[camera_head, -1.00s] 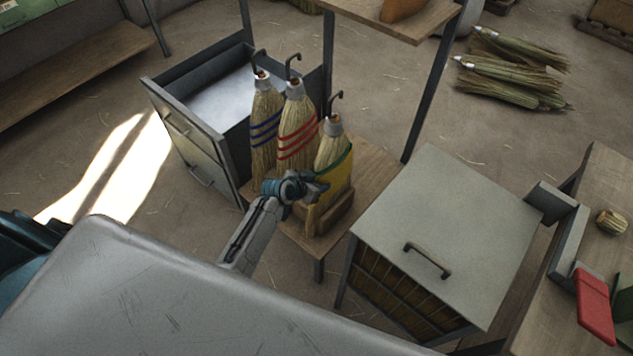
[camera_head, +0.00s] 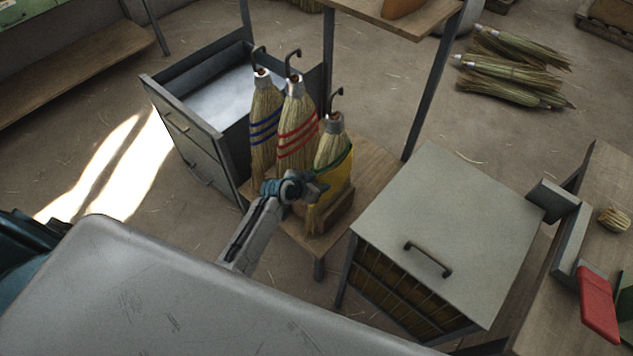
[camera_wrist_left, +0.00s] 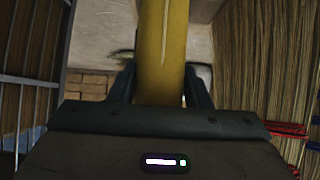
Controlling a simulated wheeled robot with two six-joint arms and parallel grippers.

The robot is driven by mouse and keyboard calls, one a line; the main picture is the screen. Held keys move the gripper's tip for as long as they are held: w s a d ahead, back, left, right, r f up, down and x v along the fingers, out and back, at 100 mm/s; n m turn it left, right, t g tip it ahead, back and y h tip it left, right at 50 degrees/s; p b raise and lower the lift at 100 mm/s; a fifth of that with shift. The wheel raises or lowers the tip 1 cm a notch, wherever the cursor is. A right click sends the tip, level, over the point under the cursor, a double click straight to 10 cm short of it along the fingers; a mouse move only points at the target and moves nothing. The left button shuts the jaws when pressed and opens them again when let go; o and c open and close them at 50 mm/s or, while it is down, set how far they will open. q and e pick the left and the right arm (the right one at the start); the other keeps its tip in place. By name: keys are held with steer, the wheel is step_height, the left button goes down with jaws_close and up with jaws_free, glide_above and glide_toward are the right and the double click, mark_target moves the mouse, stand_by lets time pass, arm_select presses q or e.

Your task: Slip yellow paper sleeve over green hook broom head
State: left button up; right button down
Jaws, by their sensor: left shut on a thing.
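The broom head with the green band (camera_head: 333,150) stands upright, its dark hook (camera_head: 337,93) at the top. The yellow paper sleeve (camera_head: 343,180) is around its lower part, below the green band; bristles show at the lower left. My left gripper (camera_head: 318,190) is at the sleeve's front left side, shut on it. In the left wrist view the yellow sleeve (camera_wrist_left: 163,55) runs between the fingers. The gripper hides part of the sleeve and broom. My right gripper is not in view.
Brooms with blue bands (camera_head: 265,130) and red bands (camera_head: 297,125) stand close on the left. They share a small wooden stand (camera_head: 375,170). An open drawer cabinet (camera_head: 190,125) is behind left, and a grey cabinet (camera_head: 450,225) stands close on the right.

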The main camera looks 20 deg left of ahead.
arm_select(q)
steer(key=shift+f, duration=0.25)
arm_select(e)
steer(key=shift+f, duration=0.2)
arm_select(q)
steer(key=o, duration=0.9)
steer(key=v, duration=1)
steer(key=shift+s+a+r, duration=0.1)
steer(key=shift+s+r, duration=0.2)
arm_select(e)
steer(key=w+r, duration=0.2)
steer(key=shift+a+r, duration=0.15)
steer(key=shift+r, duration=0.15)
